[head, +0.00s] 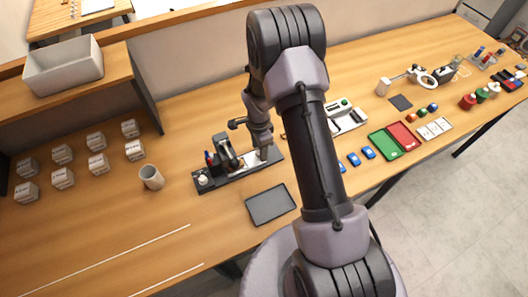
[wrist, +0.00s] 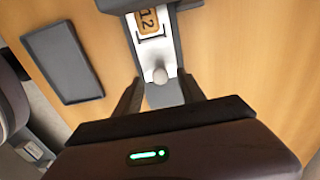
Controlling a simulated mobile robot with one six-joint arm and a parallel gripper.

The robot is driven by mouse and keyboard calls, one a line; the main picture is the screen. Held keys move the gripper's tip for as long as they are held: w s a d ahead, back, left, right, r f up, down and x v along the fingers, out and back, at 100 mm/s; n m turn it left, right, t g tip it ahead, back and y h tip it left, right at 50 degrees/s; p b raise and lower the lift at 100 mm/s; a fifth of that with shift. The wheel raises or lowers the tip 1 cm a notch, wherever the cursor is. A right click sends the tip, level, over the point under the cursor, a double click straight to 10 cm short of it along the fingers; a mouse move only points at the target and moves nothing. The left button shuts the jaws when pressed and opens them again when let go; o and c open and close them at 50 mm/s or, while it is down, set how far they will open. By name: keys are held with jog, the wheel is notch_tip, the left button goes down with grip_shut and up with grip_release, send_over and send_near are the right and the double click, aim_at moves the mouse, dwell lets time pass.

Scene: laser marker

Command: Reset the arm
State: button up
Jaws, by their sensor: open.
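My gripper (head: 262,140) is low over the right end of the laser marker (head: 225,158), a dark machine on a long dark base. In the wrist view my gripper (wrist: 160,84) is open, its two dark fingers on either side of a small grey knob (wrist: 160,75). I cannot tell whether they touch it. Behind the knob, a tan tag reading "12" (wrist: 147,21) lies on a light plate on the machine's base. My arm hides part of the bench right of the machine.
A dark flat tray (head: 271,205) lies in front of the machine; it also shows in the wrist view (wrist: 64,62). A cup (head: 151,177) and several small white boxes (head: 97,164) stand left. Green (head: 384,145) and red trays (head: 403,136) lie right. The bench's front left is mostly clear.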

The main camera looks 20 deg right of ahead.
notch_tip(320, 180, up, 4)
jog(key=shift+r+p, duration=0.2)
jog(key=shift+p, duration=0.6)
jog(key=shift+w, duration=0.1)
